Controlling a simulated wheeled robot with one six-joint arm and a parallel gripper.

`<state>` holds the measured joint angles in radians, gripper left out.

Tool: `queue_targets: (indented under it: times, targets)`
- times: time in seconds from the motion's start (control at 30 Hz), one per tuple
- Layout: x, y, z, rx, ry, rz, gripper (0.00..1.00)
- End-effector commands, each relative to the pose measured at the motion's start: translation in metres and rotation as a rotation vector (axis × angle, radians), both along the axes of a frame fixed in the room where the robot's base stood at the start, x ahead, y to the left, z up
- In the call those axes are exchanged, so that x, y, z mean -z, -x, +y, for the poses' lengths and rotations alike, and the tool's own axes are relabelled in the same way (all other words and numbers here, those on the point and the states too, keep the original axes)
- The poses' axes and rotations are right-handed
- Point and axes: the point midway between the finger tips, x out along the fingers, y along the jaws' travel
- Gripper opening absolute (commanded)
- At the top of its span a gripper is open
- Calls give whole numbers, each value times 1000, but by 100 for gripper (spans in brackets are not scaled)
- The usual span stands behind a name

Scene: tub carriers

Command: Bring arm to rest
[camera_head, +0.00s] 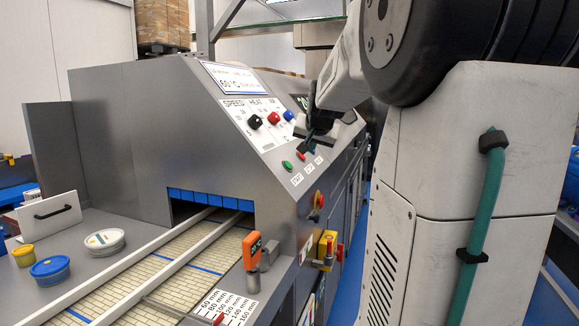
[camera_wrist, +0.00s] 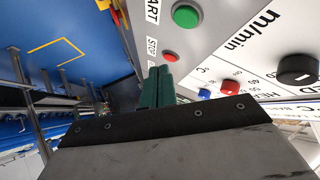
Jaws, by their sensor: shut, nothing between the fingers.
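My gripper (camera_head: 309,138) is in front of the machine's sloped control panel (camera_head: 262,97), low by the push buttons. In the wrist view its green fingers (camera_wrist: 156,88) are together with nothing between them. A green button (camera_wrist: 186,15) and a red button (camera_wrist: 170,56) show just beyond the fingertips. The head view shows the green button (camera_head: 287,165) to the lower left of the gripper; part of the panel behind the gripper is hidden. I cannot tell whether the fingertips touch the panel. My arm reaches in from the upper right.
The grey machine (camera_head: 130,130) fills the middle, with a conveyor (camera_head: 170,268) running into its blue-curtained opening. An orange-handled lever (camera_head: 252,250) stands at the conveyor's side. Tubs (camera_head: 50,269) sit on the left ledge. Black, red and blue knobs (camera_head: 274,118) stick out of the panel.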

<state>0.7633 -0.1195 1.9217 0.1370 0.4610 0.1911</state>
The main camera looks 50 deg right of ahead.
Motion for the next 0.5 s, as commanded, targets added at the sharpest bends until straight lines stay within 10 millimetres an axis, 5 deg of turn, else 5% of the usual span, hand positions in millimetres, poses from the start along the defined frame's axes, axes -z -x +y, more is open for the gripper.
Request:
queue_targets:
  times: [0.5]
  targets:
    - [7, 3, 4, -16, -15, 36, 0]
